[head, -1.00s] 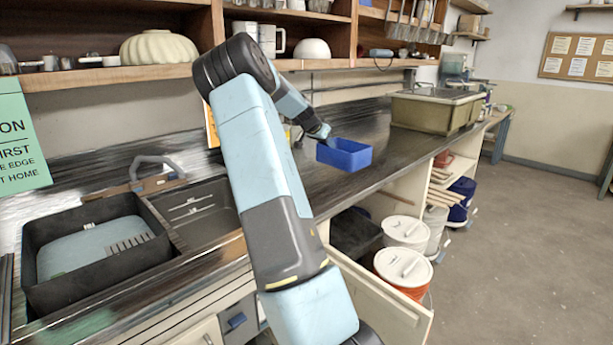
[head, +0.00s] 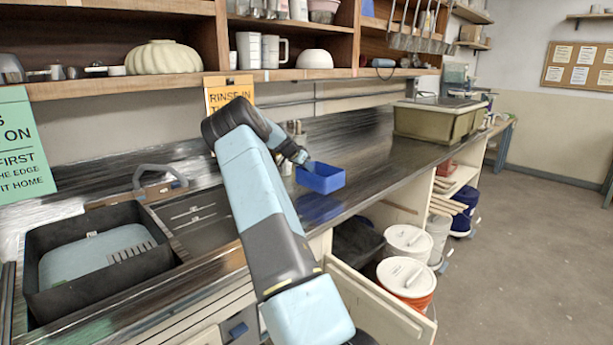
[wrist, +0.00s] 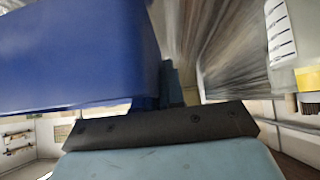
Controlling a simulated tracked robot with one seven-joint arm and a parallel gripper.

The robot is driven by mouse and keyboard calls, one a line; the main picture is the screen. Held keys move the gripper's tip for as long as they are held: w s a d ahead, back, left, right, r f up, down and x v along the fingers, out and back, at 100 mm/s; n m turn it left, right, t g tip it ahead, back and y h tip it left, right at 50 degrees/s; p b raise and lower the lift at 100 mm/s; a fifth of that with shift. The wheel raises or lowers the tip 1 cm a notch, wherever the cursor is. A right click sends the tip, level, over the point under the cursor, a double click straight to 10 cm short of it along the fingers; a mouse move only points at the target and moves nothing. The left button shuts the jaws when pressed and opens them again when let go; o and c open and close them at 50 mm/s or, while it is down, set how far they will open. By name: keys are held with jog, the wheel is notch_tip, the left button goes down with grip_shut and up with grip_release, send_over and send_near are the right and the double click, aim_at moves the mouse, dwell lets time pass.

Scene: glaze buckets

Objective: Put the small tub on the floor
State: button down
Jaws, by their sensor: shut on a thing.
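The small tub (head: 321,179) is a blue open-topped rectangular box. My gripper (head: 304,163) is shut on its near left side and holds it roughly level over the dark counter. A dark reflection or shadow shows on the counter below the tub, which looks raised above it. In the wrist view the tub (wrist: 75,55) fills the upper left, against my gripper (wrist: 165,100). The fingertips are mostly hidden there. The grey floor (head: 530,250) is open at the right.
The dark counter (head: 375,160) runs along the wall, with a sink at the left and a large olive bin (head: 435,120) at the far right. Lidded buckets (head: 406,275) and an open cabinet door (head: 375,305) stand in front below. Shelves hang above.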

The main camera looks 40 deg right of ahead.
jog(key=f, duration=0.3)
jog(key=shift+w+f, duration=0.2)
jog(key=shift+f, duration=0.05)
jog(key=c, duration=1.2)
grip_release()
jog(key=shift+c, duration=0.2)
